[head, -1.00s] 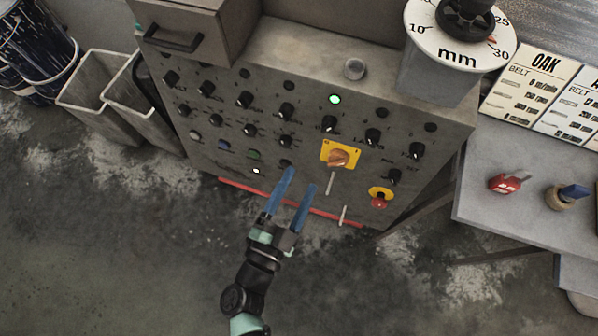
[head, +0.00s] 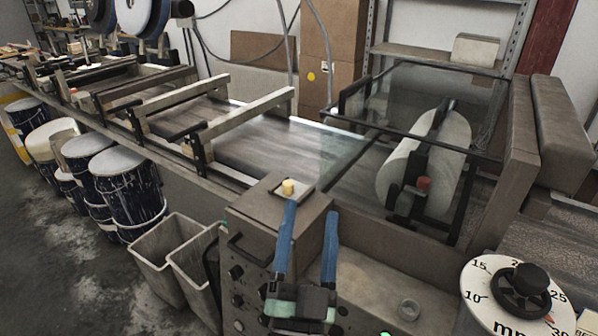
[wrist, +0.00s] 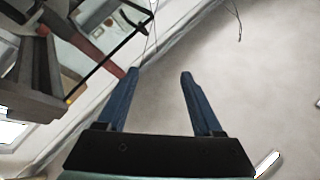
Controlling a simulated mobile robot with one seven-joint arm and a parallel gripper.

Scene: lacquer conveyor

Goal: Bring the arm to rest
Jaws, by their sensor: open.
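My gripper (head: 308,240) has two blue fingers, spread apart with nothing between them. In the head view it is raised in front of the control cabinet (head: 268,222), fingers pointing up. The left fingertip appears just below a small yellow knob on the cabinet's top; I cannot tell whether they touch. In the wrist view the open fingers (wrist: 160,75) stand against a pale, plain surface, with tilted machinery at the upper left.
The conveyor (head: 270,145) runs behind the cabinet, with a white roller (head: 432,160) under a clear guard at right. A round mm dial (head: 500,285) stands at lower right. Two grey bins (head: 168,255) and several paint-streaked drums (head: 128,190) stand at left.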

